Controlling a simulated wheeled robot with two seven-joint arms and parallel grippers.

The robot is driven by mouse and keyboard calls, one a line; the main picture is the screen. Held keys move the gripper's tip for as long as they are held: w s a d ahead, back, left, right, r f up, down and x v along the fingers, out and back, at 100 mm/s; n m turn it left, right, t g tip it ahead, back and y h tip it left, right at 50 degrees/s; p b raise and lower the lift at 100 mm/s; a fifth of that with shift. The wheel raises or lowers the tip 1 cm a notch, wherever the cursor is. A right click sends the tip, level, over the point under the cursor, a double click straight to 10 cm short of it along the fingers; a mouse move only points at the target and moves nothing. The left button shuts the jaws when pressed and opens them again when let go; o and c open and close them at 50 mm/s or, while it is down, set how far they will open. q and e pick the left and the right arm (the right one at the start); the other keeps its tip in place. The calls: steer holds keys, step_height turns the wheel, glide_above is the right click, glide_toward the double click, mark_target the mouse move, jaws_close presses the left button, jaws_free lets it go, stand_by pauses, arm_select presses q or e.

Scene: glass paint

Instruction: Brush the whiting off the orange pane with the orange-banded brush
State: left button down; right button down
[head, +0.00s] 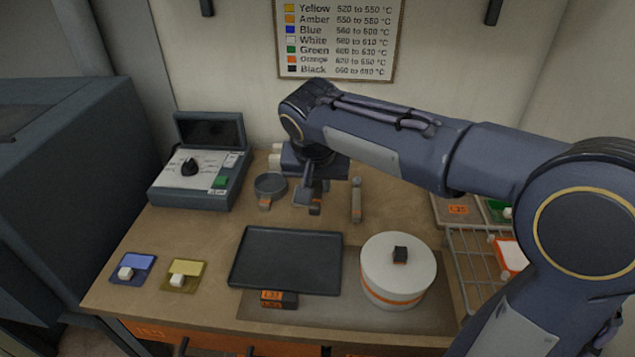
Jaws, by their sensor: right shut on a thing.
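My right gripper (309,188) reaches in from the right and points down above the back of the bench. It is shut on a small, dark thing with an orange band (315,208), which looks like the orange-banded brush; the fingers and wrist hide much of it. The orange pane (511,256) is at the right on a wire rack; a white patch covers most of its face, and its orange edge shows. My forearm partly hides that side. My left gripper is not in view.
A dark tray (286,262) and a white drum with an orange band (398,278) occupy the front middle. A pale upright piece (356,197) and a round dish (270,184) flank the gripper. Blue (136,264) and yellow (186,269) panes lie left, near a control box (200,165).

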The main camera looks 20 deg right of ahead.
mark_target(318, 186)
step_height(318, 186, up, 9)
steer(key=p, duration=0.6)
steer(key=shift+p, duration=0.4)
steer(key=shift+f, duration=0.1)
